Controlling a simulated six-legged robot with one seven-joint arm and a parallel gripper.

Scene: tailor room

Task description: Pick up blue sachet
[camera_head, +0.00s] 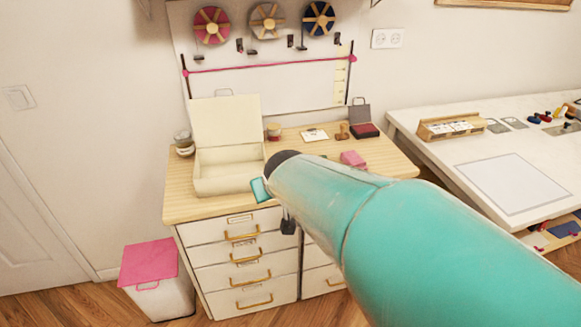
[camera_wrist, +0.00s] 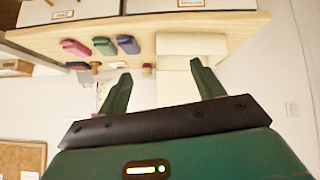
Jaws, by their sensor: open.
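The blue sachet (camera_wrist: 128,44) lies on the wooden desktop in the wrist view, at the end of a row beside a green sachet (camera_wrist: 104,45) and a pink sachet (camera_wrist: 75,47). In the wrist view the blue sachet is beyond the left fingertip, not between the fingers.
An open cream box (camera_head: 226,176) stands on the desktop (camera_head: 185,205) left of my arm. A dark red box (camera_head: 366,131) with raised lid and a small jar (camera_head: 274,132) stand at the back. A white table (camera_head: 440,155) is at the right, a pink-lidded bin (camera_head: 150,262) on the floor.

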